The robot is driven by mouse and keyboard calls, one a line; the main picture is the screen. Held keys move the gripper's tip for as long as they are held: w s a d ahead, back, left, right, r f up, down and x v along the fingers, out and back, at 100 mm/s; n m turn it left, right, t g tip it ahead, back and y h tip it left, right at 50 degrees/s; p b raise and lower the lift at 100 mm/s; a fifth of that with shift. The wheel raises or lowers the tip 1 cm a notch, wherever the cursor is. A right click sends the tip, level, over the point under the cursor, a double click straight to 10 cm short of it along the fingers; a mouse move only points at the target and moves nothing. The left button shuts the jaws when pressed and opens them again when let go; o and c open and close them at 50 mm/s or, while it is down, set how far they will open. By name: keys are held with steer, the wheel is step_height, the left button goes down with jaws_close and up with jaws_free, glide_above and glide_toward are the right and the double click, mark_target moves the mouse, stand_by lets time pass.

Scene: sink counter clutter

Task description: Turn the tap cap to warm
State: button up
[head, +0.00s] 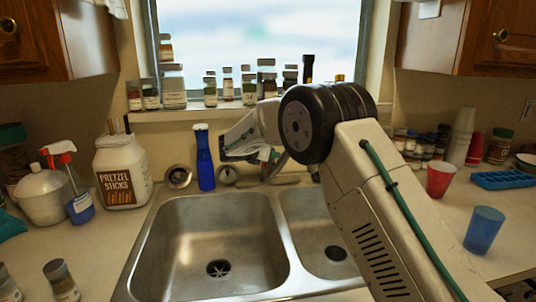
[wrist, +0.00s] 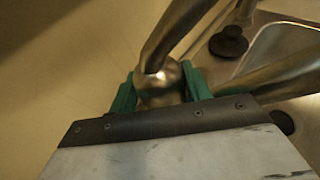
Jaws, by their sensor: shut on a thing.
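The tap cap (wrist: 160,92) is a rounded, shiny metal knob in the middle of the wrist view. My gripper (wrist: 158,80) has its two green fingers on either side of the cap and is shut on it. A metal tap pipe (wrist: 178,32) rises from beside the cap toward the top of the wrist view. In the head view, my arm hides most of the tap; a bit of its metal (head: 284,180) shows behind the sink. The cap itself is hidden there. I cannot tell which way the cap is turned.
A double steel sink (head: 215,205) lies in front of the tap. A blue bottle (head: 205,172) stands left of my wrist. A pretzel jar (head: 122,172) and spray bottle (head: 78,208) are further left. Red (head: 440,178) and blue (head: 484,230) cups stand right.

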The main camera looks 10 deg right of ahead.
steer(key=m+g+h, duration=0.2)
steer(key=m+g, duration=0.1)
steer(key=shift+m+g+h, duration=0.3)
steer(key=shift+m, duration=0.1)
steer(key=o, duration=0.7)
steer(key=v, duration=0.7)
steer(key=shift+a+r, duration=0.2)
steer(key=shift+a, duration=0.15)
